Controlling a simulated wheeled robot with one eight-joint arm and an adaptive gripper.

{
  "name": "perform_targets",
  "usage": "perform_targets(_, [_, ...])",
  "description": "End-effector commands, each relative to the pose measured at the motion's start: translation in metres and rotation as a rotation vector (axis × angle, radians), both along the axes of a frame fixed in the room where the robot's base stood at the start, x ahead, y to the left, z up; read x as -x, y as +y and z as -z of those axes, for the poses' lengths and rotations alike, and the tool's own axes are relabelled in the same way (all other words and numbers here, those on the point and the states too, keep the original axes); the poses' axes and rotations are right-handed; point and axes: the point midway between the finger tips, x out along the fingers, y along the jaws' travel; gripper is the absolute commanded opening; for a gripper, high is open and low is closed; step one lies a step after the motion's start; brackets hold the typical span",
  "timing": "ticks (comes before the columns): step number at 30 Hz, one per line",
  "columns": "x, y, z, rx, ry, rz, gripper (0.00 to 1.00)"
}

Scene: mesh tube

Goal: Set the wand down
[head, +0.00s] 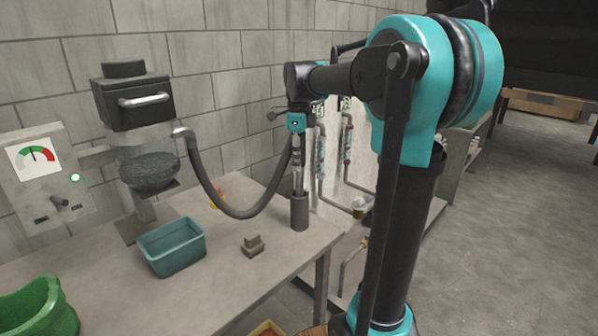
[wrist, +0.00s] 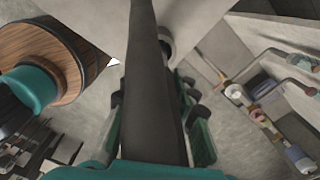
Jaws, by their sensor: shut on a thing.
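My gripper (head: 298,178) points down at the right end of the workbench, directly above an upright dark grey cylinder (head: 299,213). It is shut on the wand, which is mostly hidden by the fingers in the head view. A dark hose (head: 237,213) loops from the machine on the left up to my gripper. In the wrist view a dark, long strip (wrist: 155,70), hose or wand, runs down between the fingers of my gripper (wrist: 152,100) and covers the middle. I cannot tell whether the wand's lower end is inside the cylinder.
The workbench (head: 240,290) holds a teal bin (head: 171,247), a small brown stepped block (head: 253,245) and a green container (head: 40,308). Wall pipes (head: 320,165) are close behind my gripper.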

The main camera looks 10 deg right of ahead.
Motion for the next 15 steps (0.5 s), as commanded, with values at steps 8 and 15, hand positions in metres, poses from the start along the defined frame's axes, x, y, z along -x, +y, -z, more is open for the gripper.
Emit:
perform_targets(8, [0.000, 0.000, 0.031, 0.000, 0.000, 0.000, 0.00])
perform_targets(15, [0.000, 0.000, 0.038, 0.000, 0.000, 0.000, 0.00])
